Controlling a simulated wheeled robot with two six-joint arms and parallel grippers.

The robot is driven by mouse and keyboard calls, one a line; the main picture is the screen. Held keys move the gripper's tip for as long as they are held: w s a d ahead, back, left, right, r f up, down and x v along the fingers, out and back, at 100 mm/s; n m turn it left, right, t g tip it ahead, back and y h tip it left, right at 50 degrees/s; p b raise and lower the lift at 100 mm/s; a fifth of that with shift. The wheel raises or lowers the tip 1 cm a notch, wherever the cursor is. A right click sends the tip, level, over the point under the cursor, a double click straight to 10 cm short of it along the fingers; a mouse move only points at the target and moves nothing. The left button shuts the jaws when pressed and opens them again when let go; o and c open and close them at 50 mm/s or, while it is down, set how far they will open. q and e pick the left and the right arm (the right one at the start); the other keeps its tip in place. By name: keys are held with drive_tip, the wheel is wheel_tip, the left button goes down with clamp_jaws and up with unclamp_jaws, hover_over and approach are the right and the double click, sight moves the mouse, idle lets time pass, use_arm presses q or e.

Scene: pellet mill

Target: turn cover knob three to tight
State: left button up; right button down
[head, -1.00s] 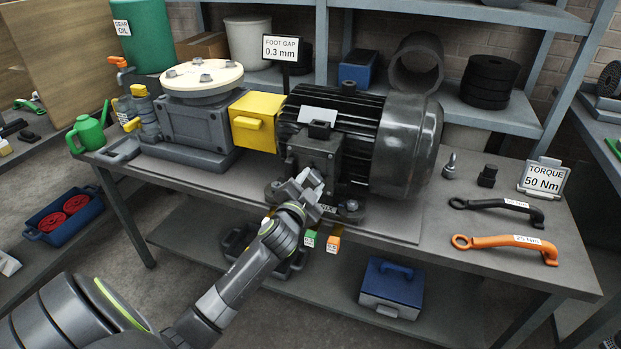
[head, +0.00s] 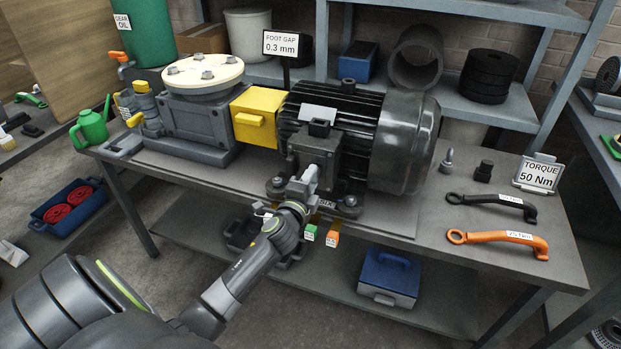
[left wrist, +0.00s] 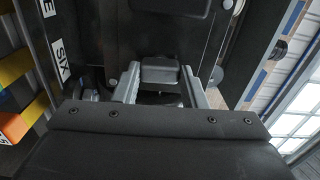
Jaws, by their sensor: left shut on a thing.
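My left gripper (head: 308,178) is up against the lower front of the dark terminal box (head: 317,150) on the black motor (head: 350,135). In the left wrist view, the two grey fingers (left wrist: 160,84) are shut on a small grey knob (left wrist: 160,70), one on each side. The knob sits at the dark cover face (left wrist: 150,25). In the head view the gripper hides the knob. Its number and whether it is tight cannot be read. My right gripper is in neither view.
The motor stands on a grey bench (head: 420,245), beside a yellow guard (head: 257,117) and a gearbox (head: 195,125). A black wrench (head: 490,203) and an orange wrench (head: 495,238) lie at right. Green (head: 311,232) and orange (head: 332,238) tags hang at the front edge.

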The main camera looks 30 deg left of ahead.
use_arm(q)
drive_tip(key=shift+o, duration=0.2)
drive_tip(key=shift+m, duration=0.3)
drive_tip(key=o, duration=1)
drive_tip(key=shift+c, duration=0.2)
drive_tip(key=b+v, duration=0.2)
drive_tip(key=v, duration=1.5)
drive_tip(key=shift+s+d, duration=0.15)
